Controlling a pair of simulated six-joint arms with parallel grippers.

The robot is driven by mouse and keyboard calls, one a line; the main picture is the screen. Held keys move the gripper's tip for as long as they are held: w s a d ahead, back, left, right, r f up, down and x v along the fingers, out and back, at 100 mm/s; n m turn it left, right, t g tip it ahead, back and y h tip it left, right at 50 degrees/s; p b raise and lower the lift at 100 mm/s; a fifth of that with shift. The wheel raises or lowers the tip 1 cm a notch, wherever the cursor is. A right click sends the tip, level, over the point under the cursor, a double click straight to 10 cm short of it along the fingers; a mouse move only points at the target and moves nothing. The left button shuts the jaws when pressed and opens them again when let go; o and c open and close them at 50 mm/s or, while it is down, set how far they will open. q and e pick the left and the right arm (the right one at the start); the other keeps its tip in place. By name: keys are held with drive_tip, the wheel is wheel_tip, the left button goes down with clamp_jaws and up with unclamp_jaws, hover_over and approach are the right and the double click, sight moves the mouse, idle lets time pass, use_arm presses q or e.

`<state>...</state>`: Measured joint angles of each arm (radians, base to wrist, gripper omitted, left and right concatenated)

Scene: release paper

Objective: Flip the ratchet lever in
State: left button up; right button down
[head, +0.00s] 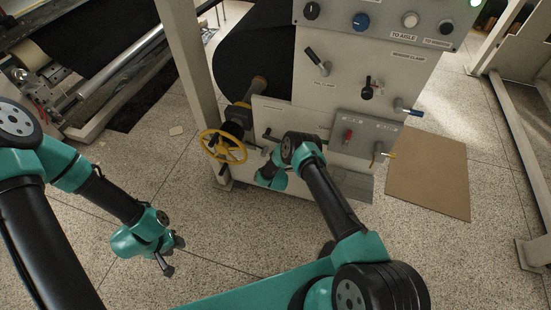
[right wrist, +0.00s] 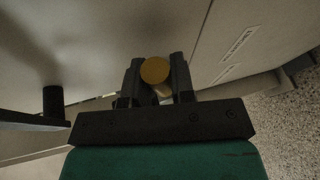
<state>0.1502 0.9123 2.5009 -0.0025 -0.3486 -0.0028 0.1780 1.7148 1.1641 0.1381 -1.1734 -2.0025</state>
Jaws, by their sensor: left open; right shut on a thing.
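My right gripper (right wrist: 157,88) is closed around a round yellow-brown knob (right wrist: 155,70), which sits between its two black fingers in the right wrist view. I take this knob to be the end of the ratchet lever; the rest of the lever is mostly hidden. In the head view my right arm reaches the lower front of the grey machine, just right of the yellow handwheel (head: 223,146), and hides the held knob. My left gripper (head: 172,256) is open and empty, low over the floor at the left, well away from the machine.
A black roll (head: 255,50) sits behind the handwheel. A brown mat (head: 430,175) lies on the floor. The floor between my arms is clear.

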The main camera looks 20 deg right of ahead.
drive_tip(key=shift+w+a+r+n+g+h, duration=0.1)
drive_tip(key=shift+a+r+n+g+h, duration=0.1)
drive_tip(key=shift+r+n+g, duration=0.35)
drive_tip(key=shift+w+a+r+n+g+h, duration=0.1)
drive_tip(key=shift+r+n+g+h, duration=0.15)
drive_tip(key=shift+r+n, duration=0.35)
drive_tip(key=shift+f, duration=0.15)
drive_tip(key=c, duration=1)
unclamp_jaws()
drive_tip(key=shift+s, duration=0.15)
drive_tip(key=v, duration=1.7)
drive_tip(key=shift+o, duration=0.2)
